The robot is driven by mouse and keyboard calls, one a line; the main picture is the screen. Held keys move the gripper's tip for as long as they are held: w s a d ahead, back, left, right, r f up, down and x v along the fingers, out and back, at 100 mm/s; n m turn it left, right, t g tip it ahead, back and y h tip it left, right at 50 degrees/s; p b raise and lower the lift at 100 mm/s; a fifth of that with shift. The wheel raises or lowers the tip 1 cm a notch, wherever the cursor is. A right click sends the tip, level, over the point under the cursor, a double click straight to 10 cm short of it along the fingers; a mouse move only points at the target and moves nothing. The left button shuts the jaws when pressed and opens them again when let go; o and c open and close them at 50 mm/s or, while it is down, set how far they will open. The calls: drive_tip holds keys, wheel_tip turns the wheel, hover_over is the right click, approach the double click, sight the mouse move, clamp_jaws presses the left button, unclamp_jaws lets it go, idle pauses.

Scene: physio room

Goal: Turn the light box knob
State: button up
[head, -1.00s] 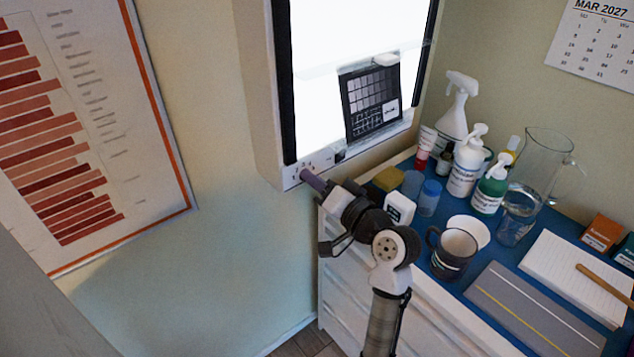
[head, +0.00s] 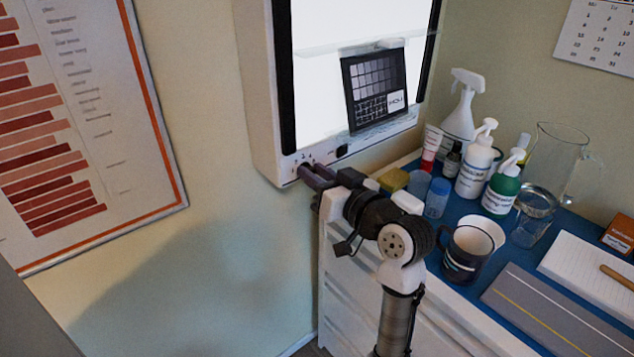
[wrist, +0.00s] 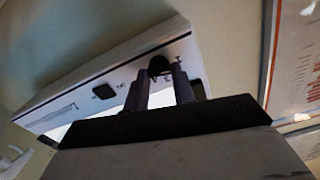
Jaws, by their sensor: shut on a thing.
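The light box (head: 258,100) hangs on the wall with its white panel lit. Its knob (wrist: 158,64) is small, dark and round, on the lower edge strip. My gripper (head: 307,172) reaches up to the lower left corner of the box. In the wrist view my two fingers (wrist: 160,78) stand on either side of the knob and are shut on it. In the head view the fingers hide the knob. A dark square switch (wrist: 103,91) sits beside the knob on the same strip.
Below right, a blue-topped white cabinet (head: 465,205) carries bottles, a dark mug (head: 465,250), a glass jug (head: 548,175) and a yellow sponge (head: 393,180) close to my wrist. A framed chart (head: 160,140) hangs at left. The wall between chart and box is clear.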

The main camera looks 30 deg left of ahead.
drive_tip(key=shift+n, duration=0.3)
drive_tip(key=o, duration=1)
drive_tip(key=b+v, duration=0.2)
drive_tip(key=v, duration=1.2)
drive_tip(key=shift+a, duration=0.1)
